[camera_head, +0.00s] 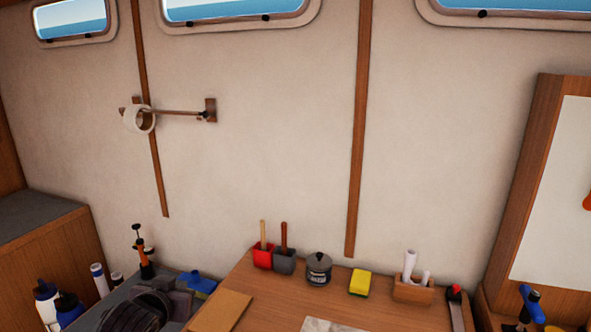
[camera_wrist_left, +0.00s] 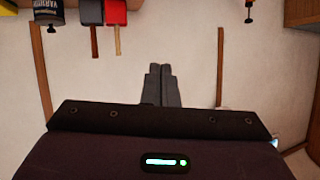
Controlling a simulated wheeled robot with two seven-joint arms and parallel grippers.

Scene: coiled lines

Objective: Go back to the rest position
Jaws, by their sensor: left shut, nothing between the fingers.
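My left gripper (camera_wrist_left: 160,70) shows in the left wrist view with its two grey fingers together and nothing between them. The fingers point toward the pale wall, and this view is upside down. In the head view a dark part low on the left, by the bench, looks like my left wrist; its fingers are hard to make out there. My right gripper is in neither view.
A wooden table (camera_head: 274,296) holds a red cup (camera_head: 263,256), a grey cup (camera_head: 284,262), a dark tin (camera_head: 318,268), a yellow sponge (camera_head: 360,283) and a wooden holder (camera_head: 412,290). Bottles (camera_head: 68,306) stand at lower left. A white roll (camera_head: 130,119) hangs on a wall rod.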

